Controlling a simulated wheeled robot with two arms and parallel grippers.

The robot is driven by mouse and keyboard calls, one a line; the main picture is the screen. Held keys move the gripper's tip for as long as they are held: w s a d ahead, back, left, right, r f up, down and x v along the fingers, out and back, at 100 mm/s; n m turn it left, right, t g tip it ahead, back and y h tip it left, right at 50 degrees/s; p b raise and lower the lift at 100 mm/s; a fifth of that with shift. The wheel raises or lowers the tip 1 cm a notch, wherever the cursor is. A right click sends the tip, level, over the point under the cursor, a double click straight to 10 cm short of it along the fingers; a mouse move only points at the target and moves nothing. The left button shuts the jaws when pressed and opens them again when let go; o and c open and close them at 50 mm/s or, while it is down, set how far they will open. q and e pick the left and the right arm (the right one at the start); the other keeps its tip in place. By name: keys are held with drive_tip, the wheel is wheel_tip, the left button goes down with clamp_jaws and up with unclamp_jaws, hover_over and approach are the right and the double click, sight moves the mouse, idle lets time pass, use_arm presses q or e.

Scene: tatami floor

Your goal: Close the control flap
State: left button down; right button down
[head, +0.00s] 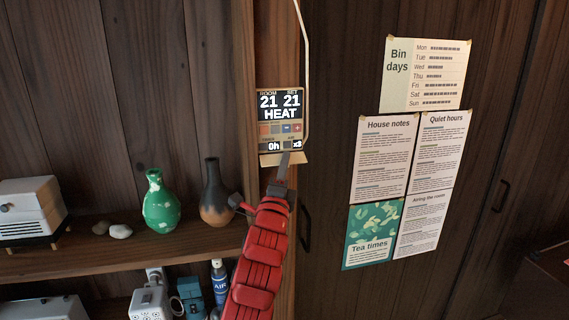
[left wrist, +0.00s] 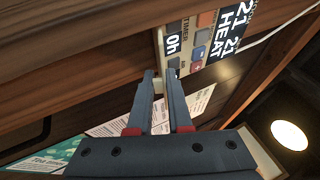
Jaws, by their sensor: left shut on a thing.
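The wall control panel (head: 280,122) is mounted on a wooden post, with a display reading ROOM 21, SET 21 and HEAT. Its small buttons and a 0h readout are uncovered. The beige control flap (head: 268,160) juts out open along the panel's lower edge. My left gripper (head: 284,160) reaches up from below, its fingertips at the flap. In the left wrist view the two fingers (left wrist: 161,76) are shut on the flap (left wrist: 158,86), just beside the panel (left wrist: 192,42); the fingers hide part of it. My right gripper is in neither view.
A shelf (head: 120,252) at left holds a green vase (head: 161,201), a dark vase (head: 216,192) and a white appliance (head: 30,212). Posters (head: 384,158) hang on the dark door at right. A pale cable (head: 306,60) runs down beside the panel.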

use_arm(q)
drive_tip(key=shift+f, duration=0.15)
drive_tip(key=c, duration=1.2)
unclamp_jaws()
drive_tip(key=shift+w+a, duration=0.1)
drive_tip(key=shift+w, duration=0.05)
drive_tip(key=p+v, duration=0.3)
drive_tip(key=v, duration=1.4)
drive_tip(key=shift+s, duration=0.25)
